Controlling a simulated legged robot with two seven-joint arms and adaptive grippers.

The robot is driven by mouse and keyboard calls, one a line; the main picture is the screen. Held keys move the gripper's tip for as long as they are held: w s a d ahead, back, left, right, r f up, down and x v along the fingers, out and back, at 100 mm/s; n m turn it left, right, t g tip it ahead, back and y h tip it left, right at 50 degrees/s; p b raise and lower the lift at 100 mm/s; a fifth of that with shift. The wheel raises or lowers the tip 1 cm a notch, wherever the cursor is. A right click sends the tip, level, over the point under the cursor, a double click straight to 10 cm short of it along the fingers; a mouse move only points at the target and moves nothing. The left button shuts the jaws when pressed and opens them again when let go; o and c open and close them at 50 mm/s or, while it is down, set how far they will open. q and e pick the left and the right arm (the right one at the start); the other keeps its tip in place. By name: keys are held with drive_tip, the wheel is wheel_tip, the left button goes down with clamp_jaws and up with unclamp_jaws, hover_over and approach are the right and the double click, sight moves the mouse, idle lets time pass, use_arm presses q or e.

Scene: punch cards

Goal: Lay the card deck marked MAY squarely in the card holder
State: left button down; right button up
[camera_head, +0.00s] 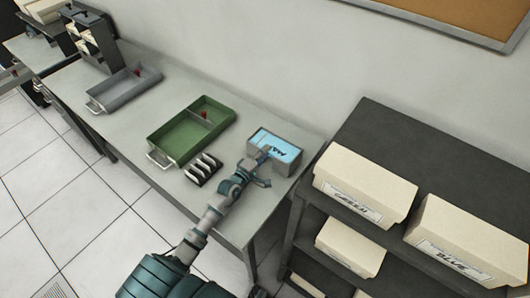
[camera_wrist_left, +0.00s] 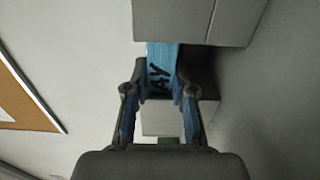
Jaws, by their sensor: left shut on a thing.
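The blue card deck marked MAY (camera_head: 283,144) lies at the grey card holder (camera_head: 294,167), near the right end of the table. In the head view its blue top shows within the holder's grey outline; I cannot tell how deep or how squarely it sits. My left gripper (camera_head: 267,156) reaches over the holder's near side. In the left wrist view the gripper (camera_wrist_left: 160,98) is shut on the deck (camera_wrist_left: 161,70), whose lettering is partly visible between the fingers. Grey walls (camera_wrist_left: 175,20) stand just beyond it. My right gripper is not in view.
A green tray (camera_head: 176,158) and a black-and-white slotted object (camera_head: 203,168) stand left of the holder. A grey tray (camera_head: 124,93) is farther left. A dark shelf (camera_head: 420,150) with cream boxes labelled GREEN (camera_head: 365,185) and BLUE (camera_head: 465,240) stands at the right.

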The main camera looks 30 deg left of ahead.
use_arm(q)
drive_tip(key=c, duration=0.9)
unclamp_jaws()
drive_tip(key=shift+r, duration=0.1)
drive_tip(key=shift+s, duration=0.2)
drive_tip(key=s, duration=0.3)
drive_tip(key=s+a, duration=0.1)
drive_tip(key=s, duration=0.7)
drive_tip(key=shift+s+a, duration=0.25)
drive_tip(key=shift+a, duration=0.1)
